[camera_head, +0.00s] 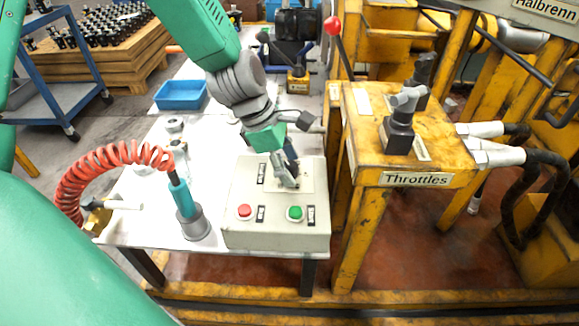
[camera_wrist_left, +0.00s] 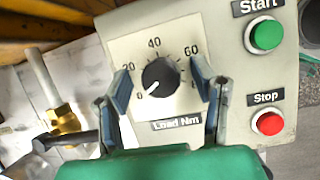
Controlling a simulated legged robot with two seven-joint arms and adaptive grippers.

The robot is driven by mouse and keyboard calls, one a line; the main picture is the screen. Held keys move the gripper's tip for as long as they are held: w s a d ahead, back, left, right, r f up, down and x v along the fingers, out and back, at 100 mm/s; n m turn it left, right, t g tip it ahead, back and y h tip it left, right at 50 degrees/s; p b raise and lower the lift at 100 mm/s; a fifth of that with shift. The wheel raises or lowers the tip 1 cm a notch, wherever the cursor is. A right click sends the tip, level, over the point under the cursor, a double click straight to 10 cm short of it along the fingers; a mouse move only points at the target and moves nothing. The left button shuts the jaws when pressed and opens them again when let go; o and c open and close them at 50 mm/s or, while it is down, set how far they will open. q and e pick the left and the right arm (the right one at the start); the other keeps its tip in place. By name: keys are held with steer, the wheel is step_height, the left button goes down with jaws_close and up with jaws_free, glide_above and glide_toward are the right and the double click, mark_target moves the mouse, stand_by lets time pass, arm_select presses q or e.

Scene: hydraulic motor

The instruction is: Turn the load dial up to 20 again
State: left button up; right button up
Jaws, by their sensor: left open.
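The load dial is a black round knob (camera_wrist_left: 160,76) on a pale square scale plate (camera_wrist_left: 130,47) marked from 0 up to 80, labelled "Load Nm". Its white pointer line points to the lower left, near the 0 mark. My left gripper (camera_wrist_left: 163,73) is open, with one finger on each side of the knob and a visible gap to it on both sides. In the head view, my left gripper (camera_head: 289,175) is over the top of the control box (camera_head: 240,188) and hides the knob. My right gripper is not in view.
On the box are a green Start button (camera_wrist_left: 266,35) and a red Stop button (camera_wrist_left: 269,123). A teal tool with a coiled orange hose (camera_head: 187,205) stands left of the box. The yellow Throttles stand (camera_head: 370,165) is close on the right. A blue bin (camera_head: 181,96) lies behind.

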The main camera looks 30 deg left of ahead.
arm_select(q)
steer(key=shift+c, duration=0.3)
steer(key=c, duration=1.1)
steer(key=shift+r, duration=0.1)
